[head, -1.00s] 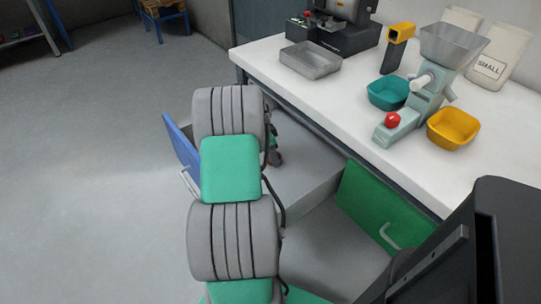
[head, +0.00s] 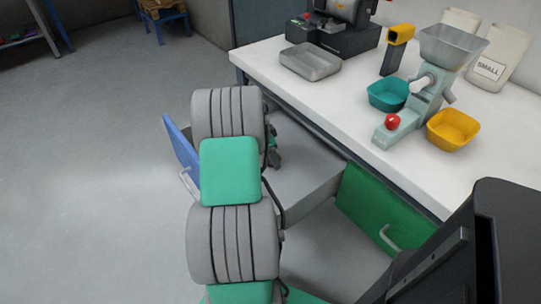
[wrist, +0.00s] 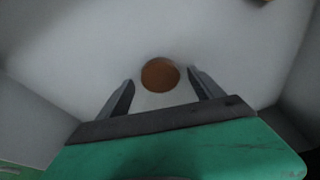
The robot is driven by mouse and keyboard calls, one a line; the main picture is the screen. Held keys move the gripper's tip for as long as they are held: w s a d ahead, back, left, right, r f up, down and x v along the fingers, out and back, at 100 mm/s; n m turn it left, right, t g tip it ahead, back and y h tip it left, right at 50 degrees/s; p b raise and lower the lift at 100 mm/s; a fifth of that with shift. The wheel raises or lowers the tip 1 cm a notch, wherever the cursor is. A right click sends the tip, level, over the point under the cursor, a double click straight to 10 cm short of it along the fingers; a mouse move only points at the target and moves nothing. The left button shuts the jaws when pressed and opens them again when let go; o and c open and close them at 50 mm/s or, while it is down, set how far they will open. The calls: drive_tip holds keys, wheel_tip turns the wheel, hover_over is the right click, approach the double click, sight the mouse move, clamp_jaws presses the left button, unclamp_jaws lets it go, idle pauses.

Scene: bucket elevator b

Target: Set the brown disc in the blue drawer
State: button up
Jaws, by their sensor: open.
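The blue drawer (head: 181,155) is pulled open, with its blue front to the left of my arm and its pale grey inside to the right. My gripper (wrist: 160,80) is open in the wrist view, above the pale drawer floor. The brown disc (wrist: 160,74) shows between and just beyond the fingertips, with a gap to each finger. It appears to be on the drawer floor inside the drawer walls. In the head view my arm hides the disc and most of the gripper.
A green drawer front (head: 370,210) stands to the right, under the white bench top (head: 340,100). On the bench are a metal tray (head: 310,62), a teal bowl (head: 388,95), a yellow bowl (head: 453,130) and a grinder (head: 420,95). A small brownish thing shows at the wrist view's top edge.

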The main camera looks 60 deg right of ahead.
drive_tip(key=p+v, duration=0.1)
drive_tip(key=v, duration=1)
drive_tip(key=shift+r, duration=0.2)
drive_tip(key=shift+c, duration=0.4)
